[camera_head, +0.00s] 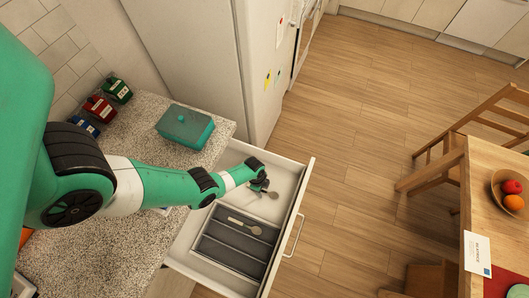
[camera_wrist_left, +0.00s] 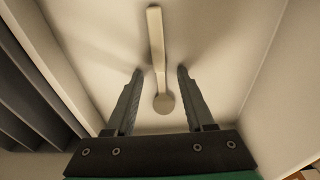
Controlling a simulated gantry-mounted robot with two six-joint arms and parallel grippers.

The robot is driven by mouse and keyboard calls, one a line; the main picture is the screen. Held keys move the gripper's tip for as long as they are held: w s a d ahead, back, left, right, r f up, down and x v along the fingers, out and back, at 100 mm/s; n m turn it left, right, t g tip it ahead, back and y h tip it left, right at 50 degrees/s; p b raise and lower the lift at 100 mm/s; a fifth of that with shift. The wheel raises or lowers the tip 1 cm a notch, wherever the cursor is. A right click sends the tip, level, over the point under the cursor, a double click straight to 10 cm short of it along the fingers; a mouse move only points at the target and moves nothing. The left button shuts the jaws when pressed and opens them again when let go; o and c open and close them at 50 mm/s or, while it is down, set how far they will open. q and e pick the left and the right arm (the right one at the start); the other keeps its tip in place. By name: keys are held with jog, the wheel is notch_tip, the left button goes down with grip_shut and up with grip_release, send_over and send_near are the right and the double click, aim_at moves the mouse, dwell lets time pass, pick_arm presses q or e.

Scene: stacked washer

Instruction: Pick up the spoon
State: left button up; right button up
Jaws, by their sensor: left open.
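A pale spoon (camera_wrist_left: 157,45) lies on the bare white floor of the open drawer (camera_head: 302,185). In the left wrist view its handle points away from me and its round bowl lies nearer, between the finger lines. In the head view its bowl end (camera_head: 273,195) shows beside my left gripper (camera_head: 263,186); the rest is largely hidden by the gripper. My left gripper (camera_wrist_left: 159,74) is open, above the spoon, with one finger on each side of it. The fingers appear apart from the spoon; the height between them is hard to tell. My right gripper is not in view.
A dark cutlery tray (camera_head: 229,257) with another utensil (camera_head: 245,226) sits in the drawer beside the spoon. The drawer walls stand close around. A teal box (camera_head: 186,126) and several small coloured items are on the speckled counter (camera_head: 140,254). A fridge (camera_head: 261,60) stands behind.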

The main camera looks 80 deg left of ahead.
pick_arm(q)
jog(key=shift+r, duration=0.1)
jog(key=shift+f, duration=0.2)
grip_shut()
dwell(0.4)
